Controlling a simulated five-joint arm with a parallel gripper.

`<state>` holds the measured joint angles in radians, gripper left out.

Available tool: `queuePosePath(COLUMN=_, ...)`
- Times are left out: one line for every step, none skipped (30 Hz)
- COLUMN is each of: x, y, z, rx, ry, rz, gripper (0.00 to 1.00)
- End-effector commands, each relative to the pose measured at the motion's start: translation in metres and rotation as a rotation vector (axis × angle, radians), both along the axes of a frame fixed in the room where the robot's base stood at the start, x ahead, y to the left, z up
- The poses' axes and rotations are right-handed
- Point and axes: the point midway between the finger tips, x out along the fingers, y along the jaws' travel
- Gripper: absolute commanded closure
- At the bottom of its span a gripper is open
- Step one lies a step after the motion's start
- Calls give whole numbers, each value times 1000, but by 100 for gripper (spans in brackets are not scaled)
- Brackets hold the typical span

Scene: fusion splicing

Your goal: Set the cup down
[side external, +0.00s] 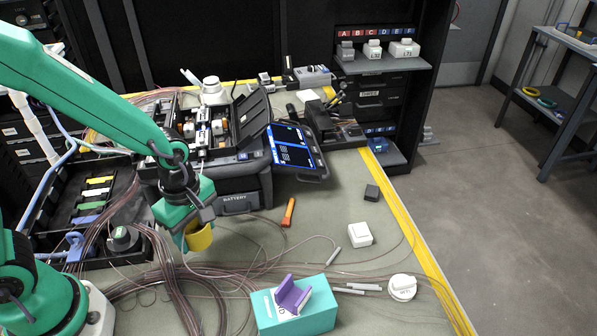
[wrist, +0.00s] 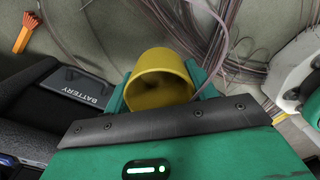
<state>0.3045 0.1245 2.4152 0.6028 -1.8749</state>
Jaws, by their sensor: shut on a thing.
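The yellow cup (side external: 199,237) is held in my gripper (side external: 192,232), in front of the splicer's battery case. In the wrist view the cup (wrist: 159,76) shows its open rim and shaded inside. The green fingers of my gripper (wrist: 160,88) press on it from both sides. The cup's underside is hidden, and I cannot tell whether it touches the mat (side external: 330,205).
The fusion splicer (side external: 235,130) with its lit screen (side external: 292,146) stands behind the cup. Brown fibre bundles (side external: 172,280) run nearby. An orange tool (side external: 289,211), a white box (side external: 360,234) and a teal block (side external: 295,308) with a purple holder (side external: 291,294) lie to the right.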

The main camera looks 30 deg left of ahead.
Motion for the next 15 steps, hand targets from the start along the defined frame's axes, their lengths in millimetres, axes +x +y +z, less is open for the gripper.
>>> queuePosePath(x=4, y=4, z=-4, rx=0, ry=1, rz=4, gripper=70)
queuePosePath(x=6, y=6, z=-5, rx=0, ry=0, rz=3, gripper=70)
queuePosePath(x=8, y=8, z=-7, rx=0, ry=1, rz=3, gripper=70)
queuePosePath(x=10, y=9, z=-8, rx=0, ry=1, rz=3, gripper=70)
queuePosePath(x=11, y=10, z=-9, rx=0, ry=0, rz=2, gripper=70)
queuePosePath(x=12, y=11, z=-10, rx=0, ry=-1, rz=1, gripper=70)
queuePosePath(x=12, y=12, z=-10, rx=0, ry=-1, rz=1, gripper=70)
queuePosePath(x=13, y=12, z=-10, rx=0, ry=-1, rz=0, gripper=70)
queuePosePath(x=13, y=12, z=-10, rx=0, ry=-2, rz=0, gripper=70)
queuePosePath(x=13, y=12, z=-10, rx=-1, ry=-2, rz=-1, gripper=70)
queuePosePath(x=13, y=12, z=-10, rx=-1, ry=-2, rz=-1, gripper=70)
queuePosePath(x=13, y=12, z=-10, rx=0, ry=-2, rz=-1, gripper=70)
queuePosePath(x=13, y=12, z=-11, rx=0, ry=-1, rz=-1, gripper=70)
queuePosePath(x=13, y=12, z=-12, rx=0, ry=-1, rz=-1, gripper=70)
queuePosePath(x=12, y=12, z=-13, rx=0, ry=-1, rz=0, gripper=70)
